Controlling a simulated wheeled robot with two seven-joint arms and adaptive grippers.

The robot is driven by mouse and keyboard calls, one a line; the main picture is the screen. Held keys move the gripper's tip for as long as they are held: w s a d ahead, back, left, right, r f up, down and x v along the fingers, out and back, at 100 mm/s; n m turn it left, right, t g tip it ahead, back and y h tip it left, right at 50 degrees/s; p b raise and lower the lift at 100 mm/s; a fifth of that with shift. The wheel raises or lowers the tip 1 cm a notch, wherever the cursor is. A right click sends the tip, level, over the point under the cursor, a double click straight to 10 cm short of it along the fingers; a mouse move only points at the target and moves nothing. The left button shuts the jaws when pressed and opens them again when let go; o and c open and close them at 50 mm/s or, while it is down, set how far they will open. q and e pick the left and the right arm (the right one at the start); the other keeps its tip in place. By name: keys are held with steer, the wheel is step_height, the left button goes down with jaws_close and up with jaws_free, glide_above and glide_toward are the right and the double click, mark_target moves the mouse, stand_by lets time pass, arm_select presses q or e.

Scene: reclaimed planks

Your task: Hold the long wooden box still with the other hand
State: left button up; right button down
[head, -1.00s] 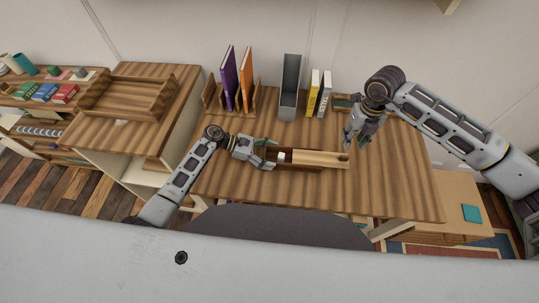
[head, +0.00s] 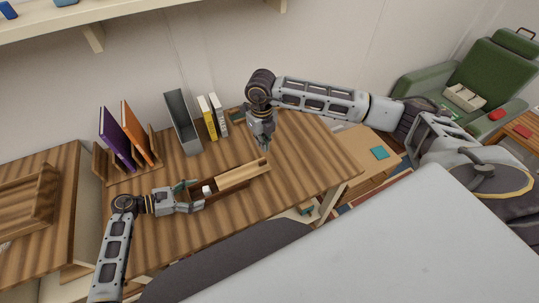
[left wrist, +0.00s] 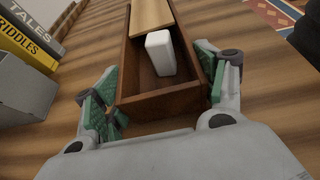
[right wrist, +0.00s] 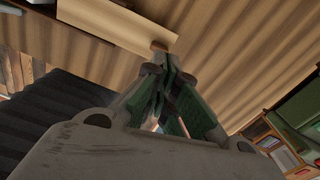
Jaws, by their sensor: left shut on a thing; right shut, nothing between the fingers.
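The long wooden box (head: 212,198) lies on the desk, its near end open at the top. A light sliding lid (head: 238,176) covers the rest and has a small knob (head: 263,160) at its far end. A white block (left wrist: 160,53) stands inside the open end. My left gripper (head: 189,195) is shut on the box, its fingers on the two side walls at the open end (left wrist: 160,103). My right gripper (head: 267,147) is shut and empty, just by the knob; the right wrist view shows its closed fingertips (right wrist: 160,60) beside the knob, contact unclear.
Behind the box stand a grey holder (head: 183,122), a yellow book (head: 207,118) and a white book (head: 219,114). A rack with purple (head: 117,139) and orange books (head: 137,133) is at the left. The desk (head: 305,165) is clear on the right.

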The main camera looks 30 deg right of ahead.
steer(key=d+n+y, duration=0.4)
steer(key=d+n, duration=0.8)
steer(key=n, duration=0.4)
steer(key=shift+w+d+f, duration=0.15)
steer(key=shift+d+f, duration=0.2)
steer(key=shift+d, duration=0.05)
stand_by(0.7)
steer(key=shift+f, duration=0.1)
steer(key=x, duration=0.9)
steer(key=shift+a+f, duration=0.1)
steer(key=shift+a, duration=0.1)
steer(key=a, duration=0.2)
steer(key=shift+a+f, duration=0.25)
steer(key=shift+a, duration=0.85)
